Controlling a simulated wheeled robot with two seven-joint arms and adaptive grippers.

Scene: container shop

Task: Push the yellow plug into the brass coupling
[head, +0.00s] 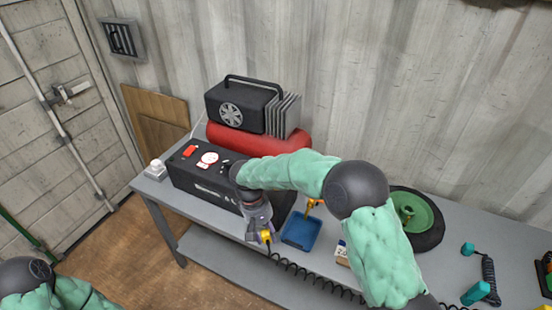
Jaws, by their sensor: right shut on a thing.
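My right gripper (260,230) points down near the front edge of the grey bench, just in front of the black box unit (208,181). It is shut on the yellow plug (266,236), which shows small at its fingertips. A black coiled hose (318,278) runs from near the plug to the right along the bench front. I cannot make out the brass coupling; my right arm and gripper cover part of the box and bench. Only part of my left arm shows at the lower left, and its gripper is out of the picture.
A blue tray (317,236) lies right of the gripper, with an orange-yellow item (314,203) by its back edge. A red tank (290,147) and a finned black machine (236,106) stand behind. A green-rimmed wheel (425,218) lies right. Bare bench (500,232) shows beyond it.

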